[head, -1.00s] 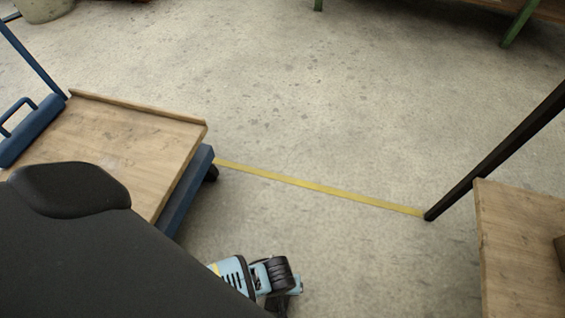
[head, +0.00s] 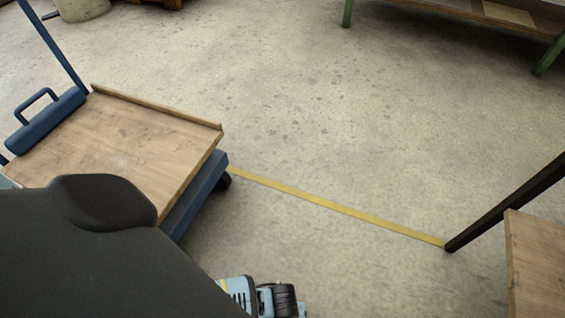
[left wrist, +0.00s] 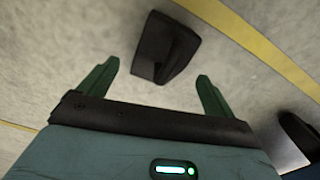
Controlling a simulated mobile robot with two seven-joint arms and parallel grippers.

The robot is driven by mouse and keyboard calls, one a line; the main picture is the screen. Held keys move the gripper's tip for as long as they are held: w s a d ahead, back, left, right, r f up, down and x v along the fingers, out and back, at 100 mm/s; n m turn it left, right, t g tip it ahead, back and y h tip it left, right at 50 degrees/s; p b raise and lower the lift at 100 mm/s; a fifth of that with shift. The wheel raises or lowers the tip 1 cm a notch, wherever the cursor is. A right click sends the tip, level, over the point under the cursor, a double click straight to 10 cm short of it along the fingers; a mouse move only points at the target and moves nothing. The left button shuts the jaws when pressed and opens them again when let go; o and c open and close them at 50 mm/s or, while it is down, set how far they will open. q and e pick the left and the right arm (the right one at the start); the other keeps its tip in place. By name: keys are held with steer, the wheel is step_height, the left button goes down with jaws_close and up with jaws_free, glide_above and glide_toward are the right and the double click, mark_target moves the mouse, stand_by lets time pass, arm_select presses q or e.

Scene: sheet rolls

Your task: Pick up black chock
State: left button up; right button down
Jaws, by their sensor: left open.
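The black chock (left wrist: 164,48) lies on the concrete floor in the left wrist view, just beyond the fingertips and roughly centred between them, slightly to the upper side. My left gripper (left wrist: 153,72) is open with nothing between its two green fingers. It appears apart from the chock, though the exact distance is hard to tell. The chock does not show in the head view, and neither do the gripper's fingers. My right gripper is in neither view.
A wooden-topped blue cart (head: 130,135) stands at left in the head view. A wooden surface (head: 535,265) and a dark leg (head: 505,205) are at right. A yellow floor line (head: 335,206) runs between them. A green-legged bench (head: 480,12) stands at the back. The middle floor is clear.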

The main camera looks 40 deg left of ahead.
arm_select(q)
step_height(320, 180, down, 2)
steer(key=shift+f+b, duration=0.1)
steer(key=shift+b, duration=0.45)
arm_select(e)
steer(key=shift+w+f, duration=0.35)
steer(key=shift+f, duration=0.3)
arm_select(q)
steer(key=c, duration=1.7)
steer(key=shift+c, duration=0.5)
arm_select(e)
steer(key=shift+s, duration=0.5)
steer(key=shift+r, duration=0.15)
